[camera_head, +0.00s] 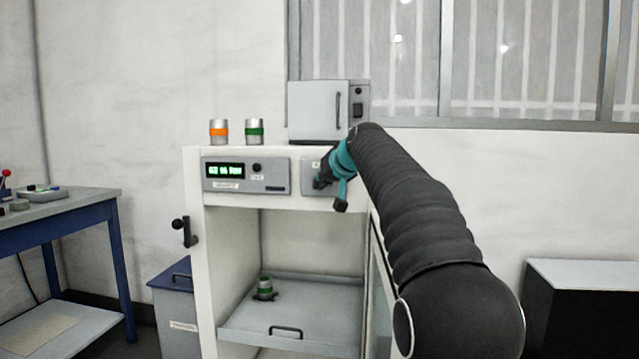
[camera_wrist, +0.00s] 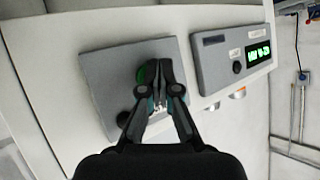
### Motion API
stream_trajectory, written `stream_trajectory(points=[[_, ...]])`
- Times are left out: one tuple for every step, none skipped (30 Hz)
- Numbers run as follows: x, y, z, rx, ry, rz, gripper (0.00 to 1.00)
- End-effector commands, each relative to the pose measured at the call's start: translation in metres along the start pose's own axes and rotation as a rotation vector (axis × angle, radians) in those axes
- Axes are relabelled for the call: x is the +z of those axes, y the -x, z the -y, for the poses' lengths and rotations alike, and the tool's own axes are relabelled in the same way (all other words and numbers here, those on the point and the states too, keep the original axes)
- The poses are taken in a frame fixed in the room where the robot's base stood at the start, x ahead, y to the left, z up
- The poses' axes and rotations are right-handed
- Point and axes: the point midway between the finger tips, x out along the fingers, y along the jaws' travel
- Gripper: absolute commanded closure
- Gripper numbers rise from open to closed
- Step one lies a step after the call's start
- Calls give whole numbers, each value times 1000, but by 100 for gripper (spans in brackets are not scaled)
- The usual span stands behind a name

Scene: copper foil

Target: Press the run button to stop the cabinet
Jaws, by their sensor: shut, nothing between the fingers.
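The white cabinet (camera_head: 193,250) stands open at the front, with a grey button panel (camera_head: 308,188) at its upper right edge. In the wrist view this panel (camera_wrist: 100,73) carries a green button (camera_wrist: 142,74), partly hidden behind my fingers, and a dark knob (camera_wrist: 124,118) lower down. My gripper (camera_head: 319,183) is shut and empty, its tips (camera_wrist: 158,68) in front of the panel and over the button's side. I cannot tell whether the tips touch the button. A display panel (camera_head: 270,174) with lit green characters sits to the left; it also shows in the wrist view (camera_wrist: 212,62).
Inside the cabinet, a green-banded jar (camera_head: 265,288) stands on a shelf tray (camera_head: 240,322). An orange-banded jar (camera_head: 218,131), another green-banded jar (camera_head: 254,131) and a grey box (camera_head: 312,110) stand on top. A blue workbench (camera_head: 85,205) is at the left, a dark cabinet (camera_head: 575,315) at the right.

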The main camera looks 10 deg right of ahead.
Motion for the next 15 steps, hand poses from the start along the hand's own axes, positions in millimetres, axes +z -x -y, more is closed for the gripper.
stream_trajectory(points=[[0, 0, 0, 0, 0, 0, 100], [0, 0, 0, 0, 0, 0, 100], [0, 0, 0, 0, 0, 0, 100], [0, 0, 0, 0, 0, 0, 100], [0, 0, 0, 0, 0, 0, 100], [0, 0, 0, 0, 0, 1, 100], [0, 0, 0, 0, 0, 1, 100], [0, 0, 0, 0, 0, 1, 100], [0, 0, 0, 0, 0, 0, 100], [1, 0, 0, 0, 0, 0, 100], [1, 0, 0, 0, 0, 0, 100], [2, 1, 1, 0, 0, 0, 100], [3, 2, 1, 0, 0, 0, 100], [3, 3, 2, 0, 0, 0, 100], [4, 4, 3, 0, 0, 0, 100]])
